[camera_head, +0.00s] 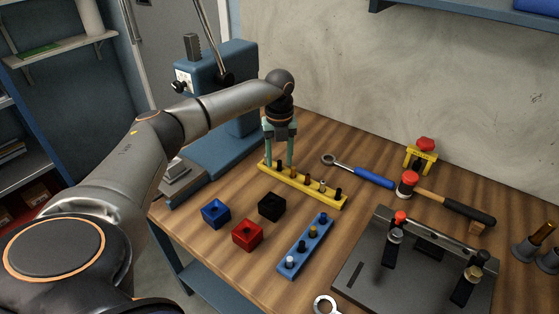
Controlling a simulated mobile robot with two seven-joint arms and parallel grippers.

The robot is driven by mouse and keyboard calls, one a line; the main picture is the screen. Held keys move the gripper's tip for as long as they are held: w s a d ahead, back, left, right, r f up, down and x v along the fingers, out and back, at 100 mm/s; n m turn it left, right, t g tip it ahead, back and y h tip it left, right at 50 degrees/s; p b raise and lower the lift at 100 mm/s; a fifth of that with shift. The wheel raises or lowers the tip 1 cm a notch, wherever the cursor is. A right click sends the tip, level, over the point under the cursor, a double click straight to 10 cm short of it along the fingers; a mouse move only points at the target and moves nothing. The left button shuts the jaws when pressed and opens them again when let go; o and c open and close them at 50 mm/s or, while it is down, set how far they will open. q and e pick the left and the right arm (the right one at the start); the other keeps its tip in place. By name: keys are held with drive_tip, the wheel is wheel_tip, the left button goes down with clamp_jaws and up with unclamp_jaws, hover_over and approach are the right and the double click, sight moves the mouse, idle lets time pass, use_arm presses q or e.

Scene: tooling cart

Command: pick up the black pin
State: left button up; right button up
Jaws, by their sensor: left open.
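A yellow rack (315,193) on the wooden bench holds a row of small pins. A black pin (338,193) stands upright near its right end, and another dark pin (280,167) stands near its left end. A blue rack (286,270) in front holds more pins, including a dark one (301,246). My left gripper (279,162) points down over the left end of the yellow rack, its fingers apart on either side of the dark pin there. I cannot tell whether they touch it. My right gripper is out of view.
Blue (215,213), red (247,235) and black (271,206) blocks sit left of the blue rack. A blue-handled wrench (374,178), a hammer (455,207) and a grey fixture plate (375,272) lie to the right. A blue machine (218,78) stands behind my left arm.

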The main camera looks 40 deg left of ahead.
use_arm(q)
clamp_jaws()
drive_tip(key=shift+r, duration=0.15)
idle(0.6)
